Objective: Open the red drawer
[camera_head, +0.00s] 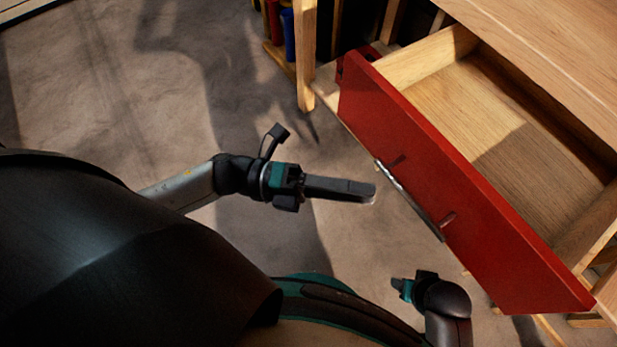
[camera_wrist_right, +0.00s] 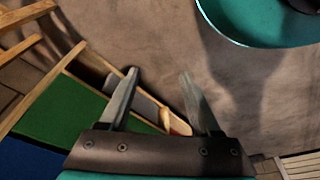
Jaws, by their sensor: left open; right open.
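The red drawer (camera_head: 440,180) stands pulled out from the wooden bench in the head view, and its bare wooden inside shows. A metal bar handle (camera_head: 408,198) is on its red front. My left gripper (camera_head: 374,192) is just left of the handle, apart from it, with nothing seen in it; its fingers look nearly in line from this angle, but it is open. My right gripper (camera_wrist_right: 160,95) is open and empty in the right wrist view, its two fingers spread above the floor. In the head view only part of my right arm shows, low and below the drawer front.
The wooden bench top (camera_head: 560,40) lies over the drawer at the upper right. A wooden leg (camera_head: 306,60) and red and blue items (camera_head: 288,32) stand at the back. A green panel (camera_wrist_right: 60,115) is left of my right gripper. The floor at left is clear.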

